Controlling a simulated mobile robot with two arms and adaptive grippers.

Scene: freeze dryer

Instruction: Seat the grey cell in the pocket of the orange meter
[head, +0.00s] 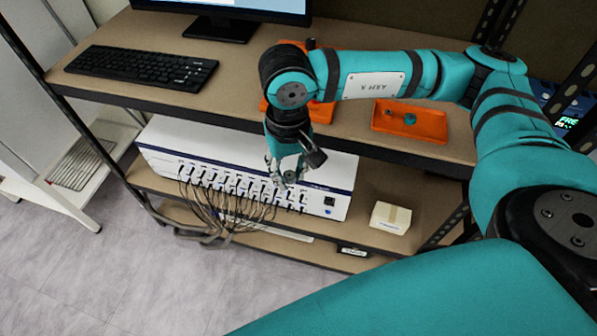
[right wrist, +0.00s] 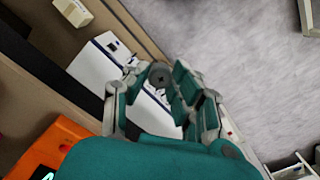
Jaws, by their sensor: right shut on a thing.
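My right gripper (head: 283,177) hangs in front of the shelf unit, below the worktop edge. In the right wrist view my right gripper (right wrist: 158,82) is shut on a small round dark-grey disc, the grey cell (right wrist: 160,75), held between its fingertips. In the head view I cannot make out the cell. An orange body, likely the orange meter (head: 322,112), is on the worktop, largely hidden behind my right arm. It also shows at the lower left of the right wrist view (right wrist: 45,140), with green display marks. Its pocket is not visible. My left gripper is not in view.
A keyboard (head: 140,72) and monitor (head: 215,12) are at the left. Below, a white instrument (head: 338,176) with several cables and a cream box (head: 390,217) stand on the lower shelf.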

